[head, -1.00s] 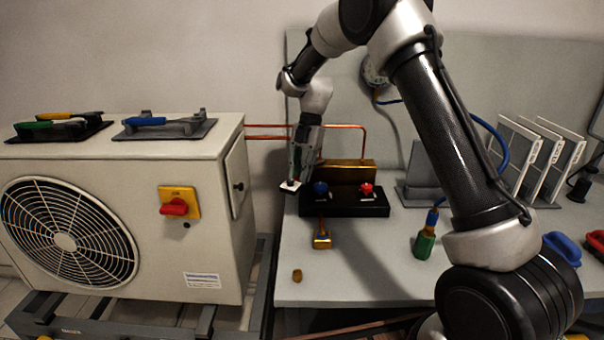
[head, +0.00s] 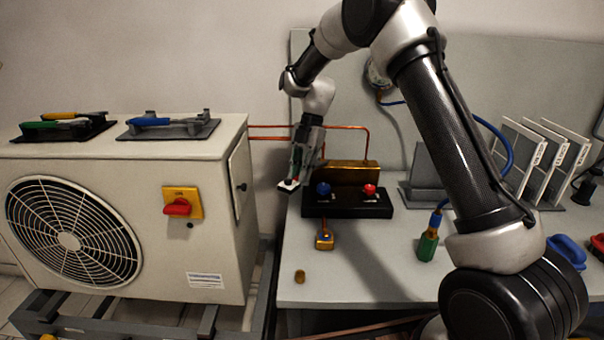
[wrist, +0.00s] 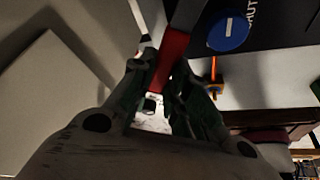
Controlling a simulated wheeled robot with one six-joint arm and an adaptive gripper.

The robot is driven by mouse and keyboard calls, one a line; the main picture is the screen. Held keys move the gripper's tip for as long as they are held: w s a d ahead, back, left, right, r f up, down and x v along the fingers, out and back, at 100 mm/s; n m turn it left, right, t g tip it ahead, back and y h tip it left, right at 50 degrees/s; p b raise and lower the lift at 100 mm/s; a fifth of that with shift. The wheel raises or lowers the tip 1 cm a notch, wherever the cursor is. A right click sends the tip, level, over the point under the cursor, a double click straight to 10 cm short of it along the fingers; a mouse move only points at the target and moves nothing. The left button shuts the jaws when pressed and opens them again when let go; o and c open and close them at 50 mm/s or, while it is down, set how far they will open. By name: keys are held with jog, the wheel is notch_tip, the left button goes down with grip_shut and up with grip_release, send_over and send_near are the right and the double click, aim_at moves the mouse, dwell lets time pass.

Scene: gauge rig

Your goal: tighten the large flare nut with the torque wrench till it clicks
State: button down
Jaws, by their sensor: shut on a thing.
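My gripper (head: 294,176) points down at the left end of the black manifold block, beside the outdoor unit. In the wrist view its fingers (wrist: 155,85) are shut on a red-handled tool (wrist: 172,58) with a grey bar running out at the top. I cannot tell for sure that this is the torque wrench. In the head view a small white and dark piece (head: 288,185) shows at the fingertips. Copper pipes (head: 343,127) run from the unit towards the manifold. The large flare nut cannot be made out; the gripper may hide it.
The manifold (head: 347,207) has a blue knob (head: 323,188) and a red knob (head: 369,190). A brass fitting (head: 324,242) and a small brass piece (head: 299,276) are in front. Hand tools (head: 152,121) lie on the outdoor unit (head: 125,160). A green-and-blue cylinder (head: 428,245) stands on the bench.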

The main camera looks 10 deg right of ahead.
aim_at(294, 184)
jog(key=shift+w+a+m, duration=0.3)
jog(key=shift+a+m, duration=0.05)
jog(key=shift+m, duration=0.05)
dwell(0.6)
jog(key=shift+s+d+n, duration=0.7)
jog(key=shift+d+n, duration=0.1)
jog(key=shift+n, duration=0.1)
dwell(0.3)
jog(key=shift+a, duration=0.1)
jog(key=shift+s+a, duration=0.75)
jog(key=shift+s, duration=0.25)
jog(key=shift+s+a, duration=0.7)
jog(key=shift+s, duration=0.25)
jog(key=shift+r, duration=0.15)
jog(key=shift+r, duration=2.15)
